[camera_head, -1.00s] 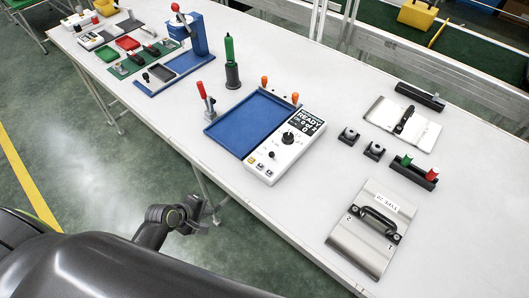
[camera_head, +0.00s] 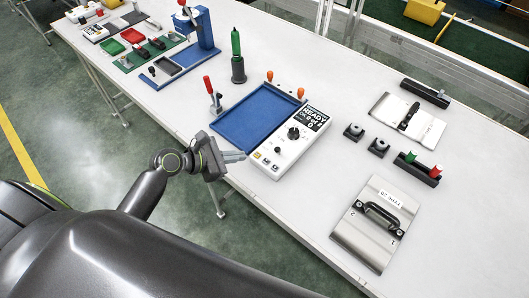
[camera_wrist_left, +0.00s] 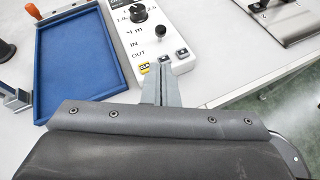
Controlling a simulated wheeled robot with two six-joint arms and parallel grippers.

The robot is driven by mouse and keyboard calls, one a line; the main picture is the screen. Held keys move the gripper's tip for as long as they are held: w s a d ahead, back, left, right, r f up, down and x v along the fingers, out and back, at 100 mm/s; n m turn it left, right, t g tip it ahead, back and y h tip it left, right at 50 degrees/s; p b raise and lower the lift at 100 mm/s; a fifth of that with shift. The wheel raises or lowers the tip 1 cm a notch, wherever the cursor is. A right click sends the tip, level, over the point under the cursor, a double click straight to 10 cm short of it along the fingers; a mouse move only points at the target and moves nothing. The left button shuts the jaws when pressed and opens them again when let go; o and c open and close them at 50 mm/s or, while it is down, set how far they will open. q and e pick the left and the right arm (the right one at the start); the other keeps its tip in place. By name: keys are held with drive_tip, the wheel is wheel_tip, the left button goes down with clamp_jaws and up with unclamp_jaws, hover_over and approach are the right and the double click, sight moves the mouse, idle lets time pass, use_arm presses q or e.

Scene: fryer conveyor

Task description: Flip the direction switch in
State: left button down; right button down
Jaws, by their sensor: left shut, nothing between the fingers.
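The white control box (camera_head: 298,146) stands on the table with a display reading READY and a black knob. Its small direction switch (camera_head: 277,149) is a short toggle below the knob. In the left wrist view, the switch (camera_wrist_left: 160,31) stands beside the labels IN and OUT on the box (camera_wrist_left: 115,37); which way it is set I cannot tell. My left gripper (camera_head: 239,157) is shut and empty, off the box's near left corner. In the left wrist view, its fingertips (camera_wrist_left: 157,68) point at the lower buttons, short of the switch. My right gripper is not in view.
A blue tray (camera_head: 255,115) lies against the box's left side, with a red-handled lever (camera_head: 210,92) at its left corner. Black knobs (camera_head: 353,131) and a metal plate with a handle (camera_head: 365,240) lie to the right. The table's front edge runs below the box.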

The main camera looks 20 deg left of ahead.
sight(265, 159)
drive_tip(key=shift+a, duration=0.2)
use_arm(q)
drive_tip(key=p+x, duration=0.1)
drive_tip(key=x, duration=0.8)
drive_tip(key=shift+w+d+f, duration=0.25)
drive_tip(key=shift+w+d, duration=0.1)
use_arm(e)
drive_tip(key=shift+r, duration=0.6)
use_arm(q)
drive_tip(key=shift+w, duration=0.15)
